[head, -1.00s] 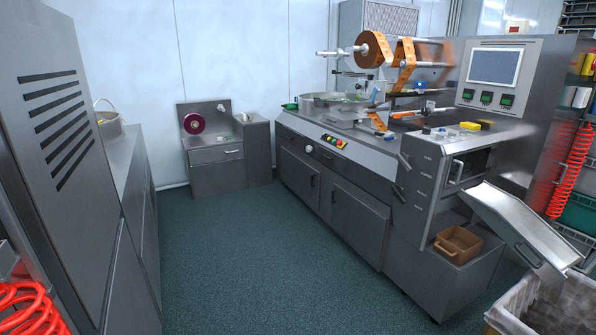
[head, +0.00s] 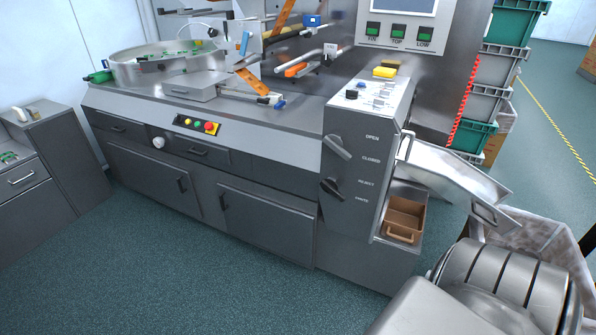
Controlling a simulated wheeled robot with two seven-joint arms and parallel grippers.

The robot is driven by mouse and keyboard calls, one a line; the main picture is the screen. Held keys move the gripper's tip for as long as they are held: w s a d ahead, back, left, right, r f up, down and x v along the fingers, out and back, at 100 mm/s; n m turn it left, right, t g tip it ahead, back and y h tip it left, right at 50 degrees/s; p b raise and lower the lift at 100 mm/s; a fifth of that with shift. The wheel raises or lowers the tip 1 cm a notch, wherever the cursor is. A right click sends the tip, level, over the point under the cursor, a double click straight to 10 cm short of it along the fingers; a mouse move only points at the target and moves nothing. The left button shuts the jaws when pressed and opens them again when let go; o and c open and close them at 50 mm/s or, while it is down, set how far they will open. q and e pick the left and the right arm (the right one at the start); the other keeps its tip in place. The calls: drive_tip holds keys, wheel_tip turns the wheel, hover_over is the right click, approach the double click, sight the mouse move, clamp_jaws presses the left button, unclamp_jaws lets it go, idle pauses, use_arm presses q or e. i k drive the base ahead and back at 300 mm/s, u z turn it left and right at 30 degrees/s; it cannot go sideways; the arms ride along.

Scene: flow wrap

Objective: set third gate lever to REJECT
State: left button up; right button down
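A grey control box (head: 362,140) stands at the right end of the wrapping machine in the head view. Its front carries two levers beside printed labels. The upper grey lever (head: 338,147) is by OPEN and CLOSED and slants down to the right. The lower, darker lever (head: 331,190) is by REJECT and the label under it, and also slants down to the right. I cannot tell which label it is set to, nor confirm that it is the third gate lever. Neither of my grippers is in view.
A metal chute (head: 450,175) slopes right from the box, above a brown tray (head: 405,218). A bin with a pale liner (head: 535,240) stands at the right. Stacked crates (head: 500,60) stand behind. The green floor (head: 215,275) before the cabinets is clear.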

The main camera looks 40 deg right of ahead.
sight(329, 185)
drive_tip(key=i, duration=0.6)
drive_tip(key=u, duration=0.45)
drive_tip(key=i, duration=1.2)
drive_tip(key=z, duration=2.1)
